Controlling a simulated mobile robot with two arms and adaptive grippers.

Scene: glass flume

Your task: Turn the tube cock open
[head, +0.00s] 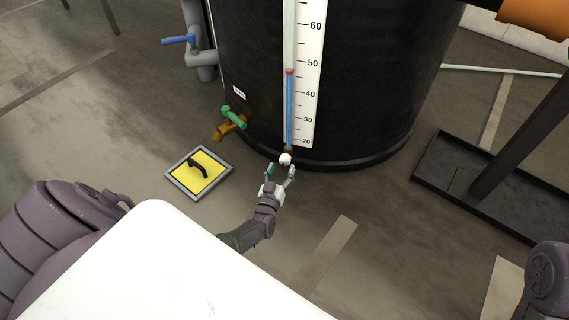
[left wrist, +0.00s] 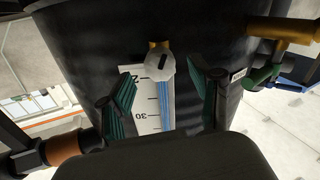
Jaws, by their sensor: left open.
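The tube cock (head: 285,158) is a small whitish knob on a brass fitting at the foot of the gauge tube, low on the black tank. In the left wrist view the cock (left wrist: 160,66) shows a pale faceted face with a short dark bar or slot, slightly tilted. My left gripper (head: 281,173) is open just in front of the cock. In the left wrist view its green-padded fingers (left wrist: 162,88) stand apart, one on either side of the cock and scale, with no visible contact. My right gripper is out of view.
The gauge tube (head: 290,110) holds blue liquid beside a white scale (head: 309,75). A green-handled brass valve (head: 232,117) and a blue-handled grey pipe (head: 196,45) are to the left. A yellow floor panel (head: 214,178) and a black tray (head: 433,181) flank the tank (head: 390,60).

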